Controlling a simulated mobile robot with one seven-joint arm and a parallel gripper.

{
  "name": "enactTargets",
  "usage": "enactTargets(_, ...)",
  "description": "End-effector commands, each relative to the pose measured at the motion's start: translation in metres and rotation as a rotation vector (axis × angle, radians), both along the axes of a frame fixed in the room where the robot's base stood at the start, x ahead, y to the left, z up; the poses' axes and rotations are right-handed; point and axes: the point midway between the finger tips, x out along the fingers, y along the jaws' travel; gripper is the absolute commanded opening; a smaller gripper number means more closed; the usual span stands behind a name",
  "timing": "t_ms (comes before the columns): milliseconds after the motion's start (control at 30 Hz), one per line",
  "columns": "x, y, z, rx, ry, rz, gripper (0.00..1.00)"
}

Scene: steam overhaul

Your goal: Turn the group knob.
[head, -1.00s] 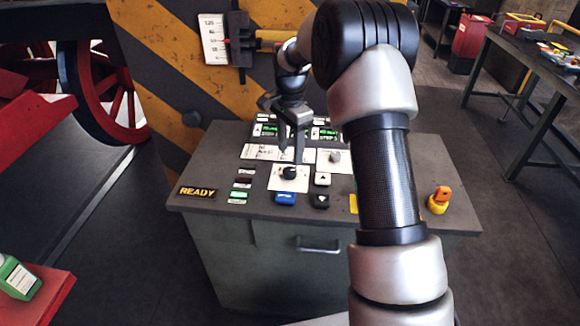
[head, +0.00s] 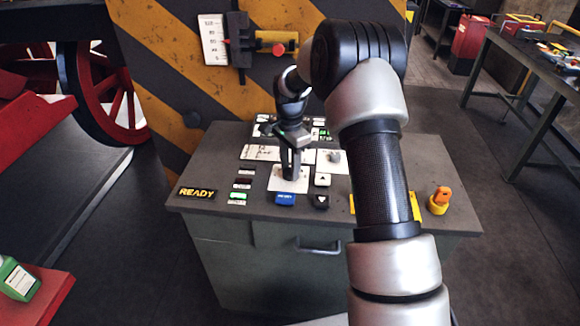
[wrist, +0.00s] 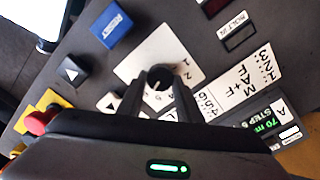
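The black round knob (wrist: 160,77) sits on a white plate (wrist: 140,55) with numbers around it, on the sloping top of a grey-green console. In the head view the plate (head: 277,184) shows, but my gripper hides the knob. My gripper (head: 290,176) points down over the plate. In the wrist view its two fingers (wrist: 160,84) stand on either side of the knob, with a small gap seeming to show at each side. I cannot make out contact. Another, grey knob (head: 335,156) sits on a plate to the right.
A card (head: 260,152) and green-lit displays (head: 320,134) are behind. A READY sign (head: 197,192) is at left. An orange knob (head: 440,197) is at right.

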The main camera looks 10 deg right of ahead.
Motion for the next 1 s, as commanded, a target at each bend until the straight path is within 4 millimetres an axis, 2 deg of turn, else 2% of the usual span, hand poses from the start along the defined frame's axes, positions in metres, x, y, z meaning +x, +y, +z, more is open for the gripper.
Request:
enactTargets(267, 0.0001, 0.0002, 0.0004, 0.000, 0.000, 0.021, 0.10)
enactTargets(467, 0.0003, 0.0006, 0.0005, 0.000, 0.000, 0.106, 0.10)
enactTargets(1000, 0.0011, 0.0017, 0.0009, 0.001, 0.000, 0.583, 0.10)
